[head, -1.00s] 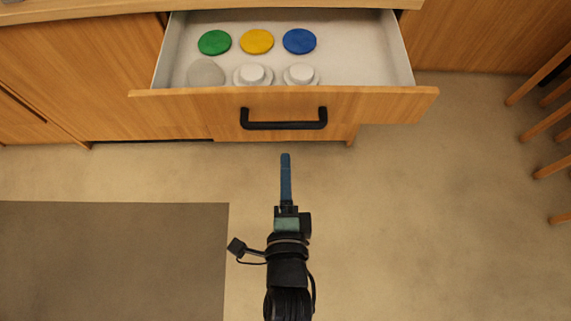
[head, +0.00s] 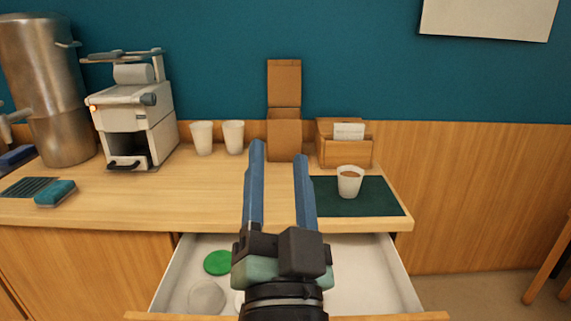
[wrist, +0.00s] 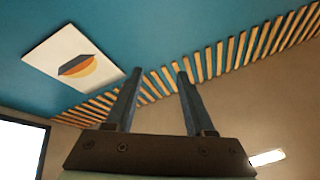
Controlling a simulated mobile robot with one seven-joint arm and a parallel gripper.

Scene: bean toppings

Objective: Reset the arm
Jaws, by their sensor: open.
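My gripper (head: 280,165) is open and empty in the head view, its two blue fingers pointing up and forward, in front of the counter and over the open drawer. In the wrist view my gripper (wrist: 156,75) also shows spread fingers with nothing between them. It faces the upper wall and a slatted strip. The open drawer (head: 384,270) is partly hidden behind my arm. A green lid (head: 218,262) and a pale grey round piece (head: 207,297) show at its left; other contents are hidden.
A filled cup (head: 349,182) stands on a dark green mat (head: 385,205). A blue sponge (head: 55,193) lies left.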

